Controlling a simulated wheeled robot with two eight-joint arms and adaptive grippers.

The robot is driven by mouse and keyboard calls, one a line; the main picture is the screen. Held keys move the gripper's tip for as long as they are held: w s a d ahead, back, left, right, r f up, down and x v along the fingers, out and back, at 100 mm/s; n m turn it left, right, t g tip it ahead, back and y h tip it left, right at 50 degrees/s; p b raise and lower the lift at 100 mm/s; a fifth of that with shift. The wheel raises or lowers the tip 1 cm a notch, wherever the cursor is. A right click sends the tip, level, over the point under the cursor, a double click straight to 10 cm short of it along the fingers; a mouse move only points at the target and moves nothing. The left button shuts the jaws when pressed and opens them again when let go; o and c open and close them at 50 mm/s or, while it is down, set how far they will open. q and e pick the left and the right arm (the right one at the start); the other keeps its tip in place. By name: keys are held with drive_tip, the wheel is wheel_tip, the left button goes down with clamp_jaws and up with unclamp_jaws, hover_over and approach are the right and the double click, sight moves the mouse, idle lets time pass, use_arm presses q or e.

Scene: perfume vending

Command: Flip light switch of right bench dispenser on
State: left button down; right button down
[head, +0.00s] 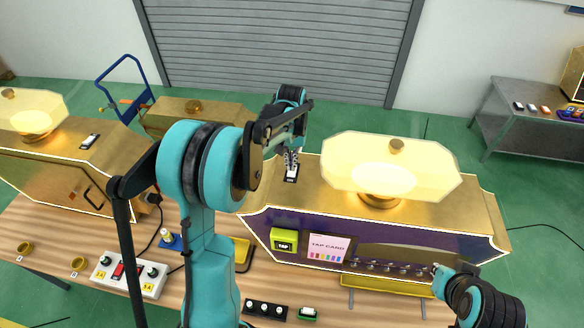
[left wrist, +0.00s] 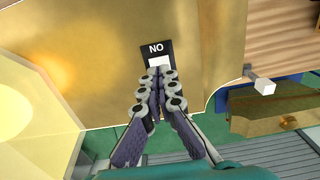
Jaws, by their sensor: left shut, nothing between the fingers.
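The right bench dispenser (head: 480,212) is a long gold box with a dark purple front and a cream lamp (head: 390,168) on top. Its light switch (head: 290,178) is a small black plate with a white rocker, left of the lamp on the top face. In the left wrist view the switch plate (left wrist: 156,50) shows lettering that reads "NO" above the white rocker. My left gripper (head: 291,163) is shut and empty, its fingertips at the rocker and partly covering it; contact is unclear. My right gripper (head: 438,270) is by the dispenser's lower front right; its fingers are too small to read.
A second gold dispenser (head: 62,160) with a lamp and switch stands at the left. A control box (head: 128,275) with knobs and a red switch lies on the wooden bench (head: 50,232). A blue-handled cart (head: 124,80) stands behind. A metal table (head: 530,90) is at the far right.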

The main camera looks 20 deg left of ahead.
sight(291, 174)
use_arm(q)
drive_tip(key=shift+r+p, duration=1.15)
drive_tip(key=shift+r, duration=1.1)
drive_tip(key=shift+f, duration=0.1)
